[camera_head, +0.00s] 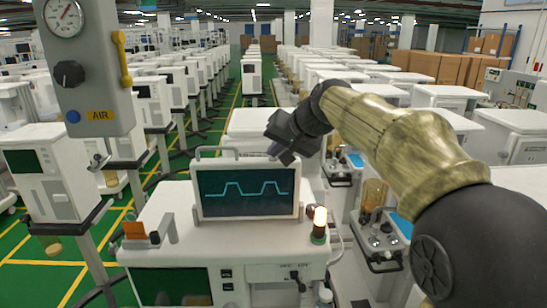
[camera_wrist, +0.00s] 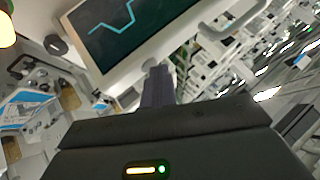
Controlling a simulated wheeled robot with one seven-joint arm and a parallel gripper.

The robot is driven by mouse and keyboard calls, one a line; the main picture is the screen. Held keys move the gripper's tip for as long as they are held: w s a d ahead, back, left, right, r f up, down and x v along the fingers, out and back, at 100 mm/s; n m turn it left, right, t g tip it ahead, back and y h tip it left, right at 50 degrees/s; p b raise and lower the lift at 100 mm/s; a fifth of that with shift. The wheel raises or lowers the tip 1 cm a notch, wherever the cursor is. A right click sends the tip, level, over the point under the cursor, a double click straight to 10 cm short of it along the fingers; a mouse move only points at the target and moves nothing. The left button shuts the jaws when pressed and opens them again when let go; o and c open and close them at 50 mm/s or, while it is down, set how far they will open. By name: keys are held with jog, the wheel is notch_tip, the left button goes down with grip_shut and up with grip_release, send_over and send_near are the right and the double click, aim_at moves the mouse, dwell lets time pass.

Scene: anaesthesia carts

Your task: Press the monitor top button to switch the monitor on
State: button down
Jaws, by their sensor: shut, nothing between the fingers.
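The monitor (camera_head: 246,207) stands upright on the white cart. Its dark screen is lit with a pale blue waveform. In the wrist view the monitor (camera_wrist: 160,47) fills the upper middle, tilted, with the waveform showing. My gripper (camera_head: 275,153) is shut and empty at the top edge of the monitor, right of its middle. In the wrist view the closed fingers (camera_wrist: 155,72) reach the monitor's edge and seem to touch it. The top button is not visible; the fingers may cover it.
A lamp (camera_head: 320,222) glows at the cart's right front. A grey panel (camera_head: 88,70) with a gauge and yellow lever hangs at the upper left. A handle (camera_head: 216,151) rises from the monitor's top left. Rows of white carts fill the background, with green floor aisles between.

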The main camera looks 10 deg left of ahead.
jog(key=shift+r+p, duration=0.75)
jog(key=shift+r, duration=0.1)
notch_tip(320, 180, up, 3)
jog(key=shift+s+f+p, duration=0.1)
jog(key=shift+p, duration=1.05)
jog(key=shift+r, duration=1.1)
jog(key=shift+s+d, duration=0.1)
